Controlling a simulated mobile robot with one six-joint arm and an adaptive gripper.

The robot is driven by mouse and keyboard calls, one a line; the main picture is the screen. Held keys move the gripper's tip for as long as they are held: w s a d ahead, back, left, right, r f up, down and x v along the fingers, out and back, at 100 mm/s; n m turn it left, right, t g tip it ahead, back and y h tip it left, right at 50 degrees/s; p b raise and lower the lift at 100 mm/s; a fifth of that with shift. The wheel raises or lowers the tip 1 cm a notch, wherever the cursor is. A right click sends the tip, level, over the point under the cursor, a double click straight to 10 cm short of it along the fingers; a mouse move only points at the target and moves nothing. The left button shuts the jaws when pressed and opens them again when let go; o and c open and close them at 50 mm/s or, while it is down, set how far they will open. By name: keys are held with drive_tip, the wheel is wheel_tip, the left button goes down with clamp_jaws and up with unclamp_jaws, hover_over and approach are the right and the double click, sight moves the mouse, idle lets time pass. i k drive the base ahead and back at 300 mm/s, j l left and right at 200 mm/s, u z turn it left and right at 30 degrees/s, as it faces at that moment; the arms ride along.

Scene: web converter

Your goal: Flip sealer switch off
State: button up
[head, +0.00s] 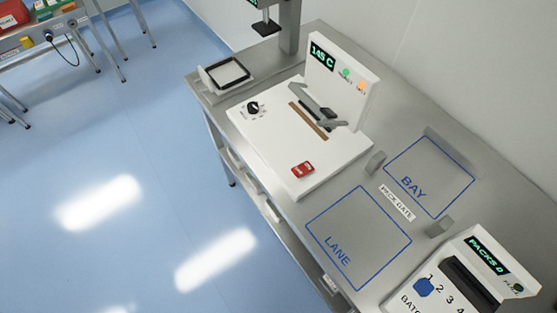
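The sealer (290,130) is a white box-shaped machine on the steel table in the head view. Its upright panel has a display (322,56) reading 145 C, with a green light (346,73) and an orange light (361,86). A red rocker switch (302,169) sits on the front right of its top; its exact position is too small to tell. A black dial (253,107) is at the left of the top. A grey sealing arm (318,108) lies over a brown strip (308,122). My gripper is not in view.
The steel table (290,212) has blue outlines marked LANE (358,238) and BAY (430,176). A counter box (470,270) reading PACKS 0 stands at the lower right.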

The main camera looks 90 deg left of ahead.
sight(302, 169)
drive_tip(key=u, duration=2.85)
drive_tip(key=i+j+u, duration=0.1)
drive_tip(key=i+j, duration=0.35)
drive_tip(key=i, duration=0.1)
